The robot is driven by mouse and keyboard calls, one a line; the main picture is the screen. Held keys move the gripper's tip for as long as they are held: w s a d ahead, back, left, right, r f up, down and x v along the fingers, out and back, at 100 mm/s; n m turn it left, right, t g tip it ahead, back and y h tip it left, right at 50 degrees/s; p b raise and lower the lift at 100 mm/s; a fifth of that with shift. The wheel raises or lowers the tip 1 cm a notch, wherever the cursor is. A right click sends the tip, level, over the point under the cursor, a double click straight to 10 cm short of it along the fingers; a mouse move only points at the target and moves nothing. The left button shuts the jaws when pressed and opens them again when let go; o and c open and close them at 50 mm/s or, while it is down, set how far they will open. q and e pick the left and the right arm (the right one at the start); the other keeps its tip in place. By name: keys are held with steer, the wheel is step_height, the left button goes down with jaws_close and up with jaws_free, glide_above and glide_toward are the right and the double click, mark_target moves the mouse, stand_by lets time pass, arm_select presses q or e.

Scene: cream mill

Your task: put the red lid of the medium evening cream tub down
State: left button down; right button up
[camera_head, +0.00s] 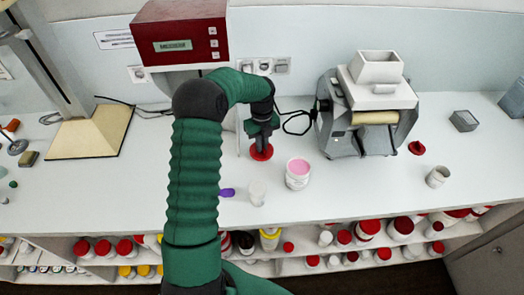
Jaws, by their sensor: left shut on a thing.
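My left gripper (261,143) is over the white counter (340,195), pointing down, shut on the red lid (261,153). The lid is at or just above the counter top; I cannot tell whether it touches. An open white tub (298,176) with pink cream inside stands just right of and in front of the lid. Another red lid (417,148) lies farther right, beside the mill. My right gripper does not show.
A three-roll mill (368,110) stands behind and right of the tub. A small whitish cup (257,192) and a purple object (227,192) are in front of the lid. A metal cup (438,176) is at the right. A red device (180,35) stands at the back.

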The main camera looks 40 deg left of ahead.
arm_select(q)
step_height(320, 180, down, 4)
steer(key=shift+s+r, duration=0.1)
steer(key=shift+r, duration=0.1)
steer(key=shift+a+f+p, duration=0.1)
steer(key=shift+f+p, duration=0.2)
steer(key=shift+p, duration=0.2)
steer(key=shift+w+f, duration=0.1)
steer(key=shift+w, duration=0.1)
steer(key=c, duration=1.5)
jaws_free()
steer(key=shift+c, duration=0.2)
